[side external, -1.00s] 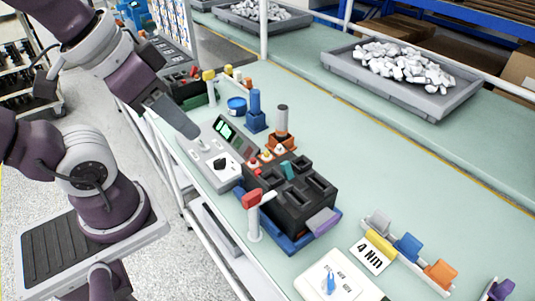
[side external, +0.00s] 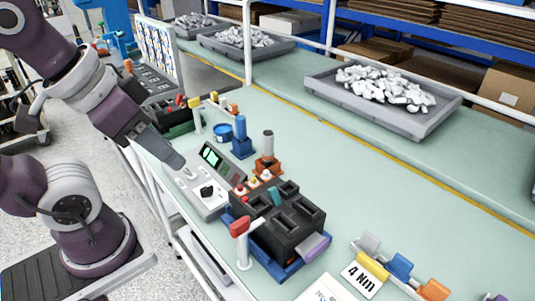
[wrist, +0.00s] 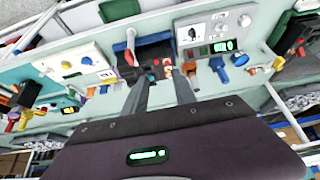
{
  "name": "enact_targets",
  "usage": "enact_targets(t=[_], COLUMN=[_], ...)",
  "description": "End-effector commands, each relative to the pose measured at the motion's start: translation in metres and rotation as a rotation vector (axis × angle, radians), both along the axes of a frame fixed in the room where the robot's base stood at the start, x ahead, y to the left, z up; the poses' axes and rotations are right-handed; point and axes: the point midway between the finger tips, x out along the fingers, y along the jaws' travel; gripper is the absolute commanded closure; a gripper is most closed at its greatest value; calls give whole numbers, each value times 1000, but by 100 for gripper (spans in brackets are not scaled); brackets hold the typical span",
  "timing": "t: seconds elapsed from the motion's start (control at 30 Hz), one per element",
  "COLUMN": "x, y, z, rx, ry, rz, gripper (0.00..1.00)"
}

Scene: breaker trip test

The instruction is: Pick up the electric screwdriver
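I cannot tell for certain which thing is the electric screwdriver. Two upright, handle-like cylinders stand in holders on the bench: a blue one (side external: 240,128) in a blue block and a grey one (side external: 268,143) in an orange block. A blue piece, probably the blue one, shows in the wrist view (wrist: 218,66). My gripper (side external: 178,162) is over the near bench edge, left of both cylinders, beside the grey test box (side external: 200,192). In the wrist view my gripper (wrist: 160,76) has its two fingers apart with nothing held between them.
A black breaker block (side external: 283,218) sits in a blue tray, with a red-topped white post (side external: 240,240) beside it. Coloured clips (side external: 400,266) and a "4 Nm" card (side external: 362,276) lie front right. A grey bin of white parts (side external: 440,118) is behind. Mid-bench is clear.

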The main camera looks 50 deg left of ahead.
Motion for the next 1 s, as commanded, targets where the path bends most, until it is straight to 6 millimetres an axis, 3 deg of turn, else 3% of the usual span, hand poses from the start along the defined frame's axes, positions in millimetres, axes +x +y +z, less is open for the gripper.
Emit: enact_targets(t=[0.07,0.2,0.47,0.57,0.67,0.77,0.9,1.0], x=[0,0,0,13,57,124,212,257], y=[0,0,0,2,9,26,59,83], z=[0,0,0,6,18,17,-22,-64], rx=[0,0,0,-29,-117,-222,-325,-361], ry=[0,0,0,24,99,189,298,348], rz=[0,0,1,60,261,558,986,1247], gripper=[67,44,44,44,44,44,44,44])
